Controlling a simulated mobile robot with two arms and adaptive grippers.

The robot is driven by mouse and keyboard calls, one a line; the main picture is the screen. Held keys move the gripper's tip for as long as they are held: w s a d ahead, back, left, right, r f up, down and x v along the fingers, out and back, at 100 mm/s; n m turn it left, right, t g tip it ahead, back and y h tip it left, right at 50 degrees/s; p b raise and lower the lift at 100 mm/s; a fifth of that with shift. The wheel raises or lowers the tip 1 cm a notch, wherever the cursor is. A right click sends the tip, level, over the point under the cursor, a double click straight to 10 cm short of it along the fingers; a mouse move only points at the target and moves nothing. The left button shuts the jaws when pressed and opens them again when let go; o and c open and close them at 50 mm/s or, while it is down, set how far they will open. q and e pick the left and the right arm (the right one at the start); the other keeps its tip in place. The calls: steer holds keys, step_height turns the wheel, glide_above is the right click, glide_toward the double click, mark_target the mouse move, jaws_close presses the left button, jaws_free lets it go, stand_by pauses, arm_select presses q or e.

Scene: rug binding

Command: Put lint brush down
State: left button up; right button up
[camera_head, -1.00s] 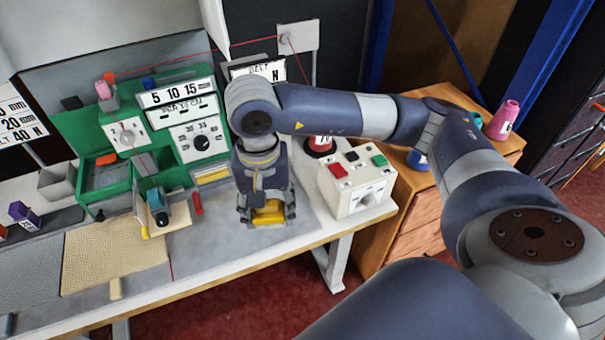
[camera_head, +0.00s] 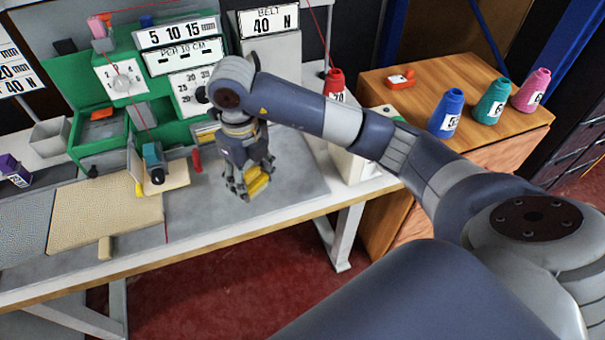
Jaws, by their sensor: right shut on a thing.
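My right gripper (camera_head: 246,188) is shut on a yellow thing, which I take to be the lint brush (camera_head: 258,183). The gripper points down, low over the grey mat (camera_head: 296,182) on the worktable, right of the small blue-headed device. Only the brush's yellow part shows between and beside the fingers; the rest is hidden. I cannot tell whether the brush touches the mat. My left gripper is not in view.
The green machine (camera_head: 95,78) stands behind and left. A tan rug piece (camera_head: 105,222) lies at the left. The white control box (camera_head: 348,165) is partly behind my arm. The mat's front right is clear.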

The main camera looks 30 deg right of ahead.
steer(key=f+m, duration=0.1)
steer(key=m, duration=0.1)
steer(key=w+f+m+b, duration=0.1)
steer(key=f+m, duration=0.1)
steer(key=m, duration=0.1)
steer(key=shift+f+m, duration=0.15)
steer(key=shift+m, duration=0.15)
steer(key=shift+d+f, duration=0.1)
steer(key=p, duration=0.2)
glide_above(303, 172)
steer(key=shift+f+m, duration=0.3)
steer(key=shift+f, duration=0.55)
step_height(303, 172, down, 3)
steer(key=shift+r+p, duration=0.1)
steer(key=shift+p, duration=0.45)
steer(key=shift+w+f, duration=0.1)
steer(key=shift+f, duration=0.15)
steer(key=shift+f, duration=0.1)
steer(key=o, duration=0.9)
steer(key=shift+o, duration=0.2)
